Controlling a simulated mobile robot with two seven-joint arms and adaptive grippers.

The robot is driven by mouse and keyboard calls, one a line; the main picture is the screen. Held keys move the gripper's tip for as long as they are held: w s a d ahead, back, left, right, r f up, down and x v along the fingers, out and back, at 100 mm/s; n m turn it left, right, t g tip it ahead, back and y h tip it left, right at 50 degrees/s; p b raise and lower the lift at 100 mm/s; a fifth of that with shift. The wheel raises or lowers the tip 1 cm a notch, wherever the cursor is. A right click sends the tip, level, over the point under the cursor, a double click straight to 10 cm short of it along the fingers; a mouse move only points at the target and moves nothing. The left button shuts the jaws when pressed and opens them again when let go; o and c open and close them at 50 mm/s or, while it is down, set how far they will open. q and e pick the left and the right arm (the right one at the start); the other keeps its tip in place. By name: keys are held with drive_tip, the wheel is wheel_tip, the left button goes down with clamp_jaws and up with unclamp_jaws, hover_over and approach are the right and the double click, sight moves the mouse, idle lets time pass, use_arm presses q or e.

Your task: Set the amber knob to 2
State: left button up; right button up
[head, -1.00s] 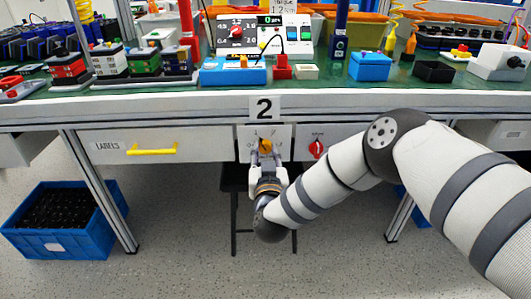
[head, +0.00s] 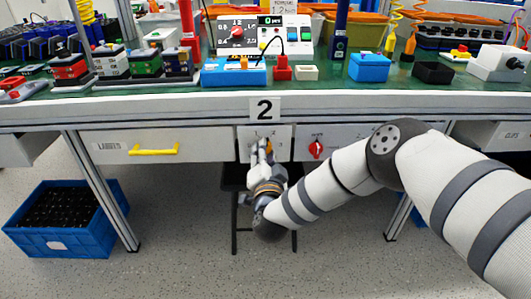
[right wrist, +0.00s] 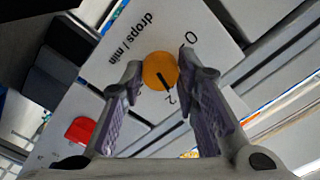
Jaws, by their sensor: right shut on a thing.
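The amber knob (right wrist: 160,68) is round, with a dark pointer line, on a white panel (right wrist: 120,75) marked "drops / min". Its pointer faces roughly toward the printed 2, with the 0 farther round. My right gripper (right wrist: 157,82) has one finger on each side of the knob and is shut on it. In the head view the right gripper (head: 263,152) reaches the panel under the bench front, partly covering the amber knob (head: 267,147). Other scale marks are hidden or too small to read. My left gripper is not in view.
A red knob (head: 316,148) sits on the panel just to the right; it also shows in the wrist view (right wrist: 80,130). A drawer with a yellow handle (head: 153,152) is to the left. The bench edge (head: 400,105) overhangs above. A dark stool (head: 233,180) stands below.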

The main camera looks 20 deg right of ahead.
drive_tip(key=shift+m, duration=1.1)
drive_tip(key=shift+a, duration=0.1)
drive_tip(key=o, duration=1.2)
drive_tip(key=shift+c, duration=0.2)
drive_tip(key=shift+s, duration=0.1)
drive_tip(key=v, duration=1.1)
drive_tip(key=shift+s, duration=0.4)
drive_tip(key=shift+a, duration=0.1)
